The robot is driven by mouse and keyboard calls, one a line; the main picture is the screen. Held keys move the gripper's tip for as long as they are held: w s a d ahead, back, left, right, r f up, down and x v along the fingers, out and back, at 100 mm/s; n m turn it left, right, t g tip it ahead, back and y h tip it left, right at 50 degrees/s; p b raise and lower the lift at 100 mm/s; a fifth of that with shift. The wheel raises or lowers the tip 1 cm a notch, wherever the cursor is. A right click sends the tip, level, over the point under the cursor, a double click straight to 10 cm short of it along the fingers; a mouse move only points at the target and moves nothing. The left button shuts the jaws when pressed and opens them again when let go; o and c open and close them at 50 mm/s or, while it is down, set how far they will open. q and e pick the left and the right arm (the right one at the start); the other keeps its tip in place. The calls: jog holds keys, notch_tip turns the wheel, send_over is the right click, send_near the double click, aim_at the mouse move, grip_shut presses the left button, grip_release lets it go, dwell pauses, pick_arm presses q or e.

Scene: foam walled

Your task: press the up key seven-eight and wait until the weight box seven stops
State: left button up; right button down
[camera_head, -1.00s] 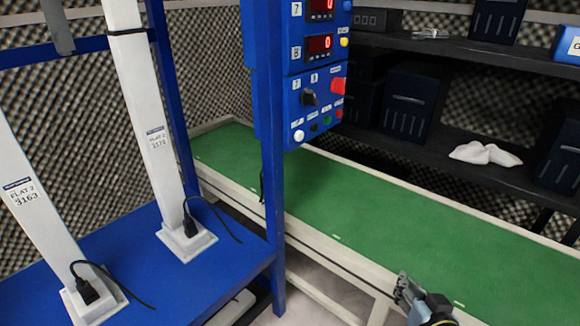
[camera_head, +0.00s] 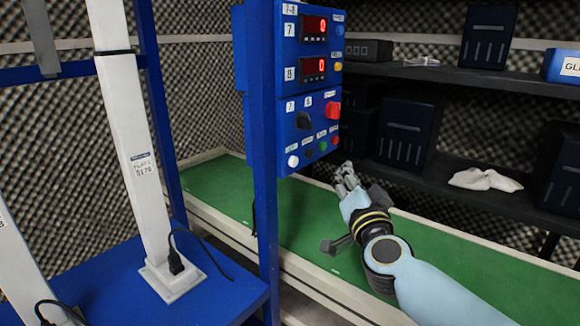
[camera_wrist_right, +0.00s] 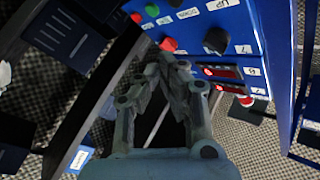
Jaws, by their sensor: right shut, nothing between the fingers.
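The blue control box (camera_head: 307,85) hangs on a blue post. It has displays marked 7 (camera_head: 314,26) and 8 (camera_head: 314,68), both reading 0. Below are a dark selector knob (camera_head: 303,121), a large red button (camera_head: 333,109) and a row of small keys with a white key (camera_head: 293,161) and a green key (camera_head: 322,145). Key labels are too small to read surely. My right gripper (camera_head: 346,172) is shut and empty, just below and right of the box. In the right wrist view its fingertips (camera_wrist_right: 172,62) point toward the box. I cannot identify weight box seven.
A green conveyor (camera_head: 400,235) runs under the right arm. Dark shelves (camera_head: 450,75) with dark bins and a white cloth (camera_head: 485,180) stand behind. White posts (camera_head: 140,150) stand on a blue platform (camera_head: 215,305) at the left.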

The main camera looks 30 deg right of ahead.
aim_at(294, 162)
jog(key=shift+w, duration=0.1)
pick_arm(q)
jog(key=shift+w+a+f+b, duration=0.25)
jog(key=shift+f+b, duration=0.15)
jog(key=shift+b, duration=0.2)
jog(key=shift+w+a+f+b, duration=0.2)
jog(key=shift+f+b, duration=0.2)
jog(key=shift+b, duration=0.2)
pick_arm(e)
jog(key=w+a, duration=0.3)
jog(key=w, duration=0.5)
jog(key=shift+a, duration=0.2)
pick_arm(q)
jog(key=shift+w, duration=0.1)
jog(key=shift+w+r, duration=0.1)
jog(key=shift+r, duration=0.05)
pick_arm(e)
jog(key=shift+w+a, duration=0.15)
jog(key=shift+w, duration=0.15)
